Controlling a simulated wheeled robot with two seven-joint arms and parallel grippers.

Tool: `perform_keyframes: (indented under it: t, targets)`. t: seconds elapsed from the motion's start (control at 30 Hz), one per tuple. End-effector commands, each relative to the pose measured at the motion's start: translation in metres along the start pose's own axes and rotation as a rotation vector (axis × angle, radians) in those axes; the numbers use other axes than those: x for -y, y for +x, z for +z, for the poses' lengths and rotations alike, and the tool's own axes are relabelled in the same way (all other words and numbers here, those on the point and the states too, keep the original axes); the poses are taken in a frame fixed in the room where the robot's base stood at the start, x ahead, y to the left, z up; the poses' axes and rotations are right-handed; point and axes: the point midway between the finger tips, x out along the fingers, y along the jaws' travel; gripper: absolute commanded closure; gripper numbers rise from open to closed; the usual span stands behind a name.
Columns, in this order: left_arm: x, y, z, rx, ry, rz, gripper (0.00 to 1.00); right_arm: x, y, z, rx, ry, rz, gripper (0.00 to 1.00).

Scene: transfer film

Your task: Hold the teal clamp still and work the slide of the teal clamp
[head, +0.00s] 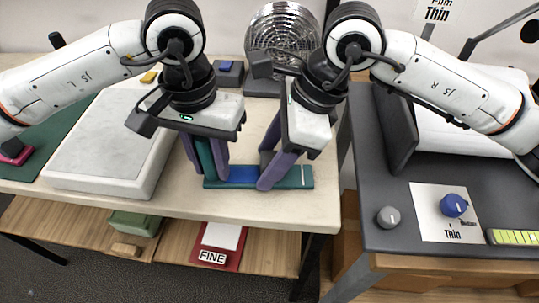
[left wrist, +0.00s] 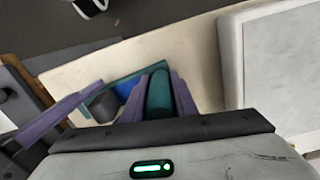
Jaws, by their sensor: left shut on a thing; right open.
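The teal clamp lies on the pale bench, its teal base bar (head: 294,177) running left to right in the head view. A blue part (head: 242,174) sits on the bar. A teal upright stands at the bar's left end; in the left wrist view this upright (left wrist: 158,92) is between my left gripper's purple fingers. My left gripper (head: 207,170) is shut on it. My right gripper (head: 266,166) is open at the bar's right half, its fingers either side of a dark grey knob (left wrist: 102,105). Whether they touch the knob I cannot tell.
A pale slab (head: 108,140) lies left of the clamp on the bench (head: 262,207). A round metal lamp (head: 282,35) stands behind. Across a gap, a dark table (head: 395,185) carries a knob panel (head: 430,220). Bare bench lies in front of the clamp.

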Motion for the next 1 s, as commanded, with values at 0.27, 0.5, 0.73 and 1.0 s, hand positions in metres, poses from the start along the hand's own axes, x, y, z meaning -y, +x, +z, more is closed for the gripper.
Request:
perform_keyframes:
  t: [0.27, 0.5, 0.73, 1.0]
  targets:
    - [0.000, -0.001, 0.000, -0.002, 0.000, 0.001, 1.00, 0.000, -0.001, 0.000, 0.000, 0.000, 0.000, 0.79]
    - [0.000, -0.001, 0.000, -0.002, 0.000, 0.001, 1.00, 0.000, -0.001, -0.001, 0.000, 0.001, 0.000, 1.00]
    - [0.000, -0.001, 0.000, -0.002, 0.000, 0.001, 1.00, 0.001, -0.014, -0.033, 0.000, 0.007, -0.002, 1.00]
    - [0.000, -0.001, 0.000, -0.001, 0.000, 0.000, 1.00, 0.000, -0.022, -0.049, 0.002, 0.001, -0.001, 1.00]
